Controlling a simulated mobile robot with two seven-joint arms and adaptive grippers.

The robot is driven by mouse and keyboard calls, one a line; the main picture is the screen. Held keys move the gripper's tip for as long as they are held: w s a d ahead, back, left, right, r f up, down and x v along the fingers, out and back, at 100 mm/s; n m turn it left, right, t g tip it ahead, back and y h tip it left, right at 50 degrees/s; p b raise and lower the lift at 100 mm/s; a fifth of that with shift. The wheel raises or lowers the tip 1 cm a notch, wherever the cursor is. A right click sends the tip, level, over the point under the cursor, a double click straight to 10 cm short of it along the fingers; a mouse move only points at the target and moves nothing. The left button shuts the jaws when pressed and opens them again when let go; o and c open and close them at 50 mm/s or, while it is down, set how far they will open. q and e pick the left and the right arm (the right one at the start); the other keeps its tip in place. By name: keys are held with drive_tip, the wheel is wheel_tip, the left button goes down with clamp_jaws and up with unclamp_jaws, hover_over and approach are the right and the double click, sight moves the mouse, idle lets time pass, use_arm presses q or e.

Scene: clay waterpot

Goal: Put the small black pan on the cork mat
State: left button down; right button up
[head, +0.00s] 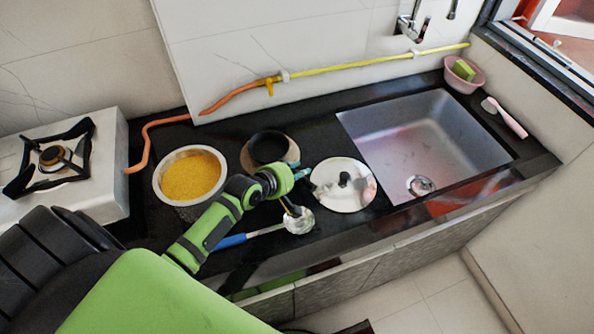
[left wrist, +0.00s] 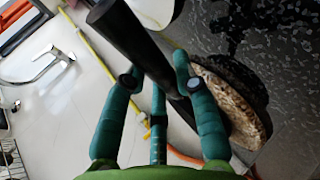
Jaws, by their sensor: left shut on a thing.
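The small black pan (head: 268,146) is over the cork mat (head: 291,155) in the head view, with the mat's tan rim showing around it. My left gripper (head: 300,173) is at the pan's near right side, shut on its handle. In the left wrist view the green fingers (left wrist: 157,75) close around the dark handle (left wrist: 140,40). The pan body (left wrist: 240,75) lies beyond the fingers there, right over the bark-edged cork mat (left wrist: 245,118). I cannot tell whether the pan's base touches the mat. My right gripper is not in view.
A blue-handled ladle (head: 252,235) lies in front. The sink (head: 425,145) is further right, the stove (head: 60,165) at left. A hose (head: 335,68) runs along the wall.

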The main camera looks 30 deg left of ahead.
use_arm(q)
drive_tip(key=c, duration=1)
unclamp_jaws()
drive_tip(key=shift+r, duration=0.1)
drive_tip(key=v, duration=1.2)
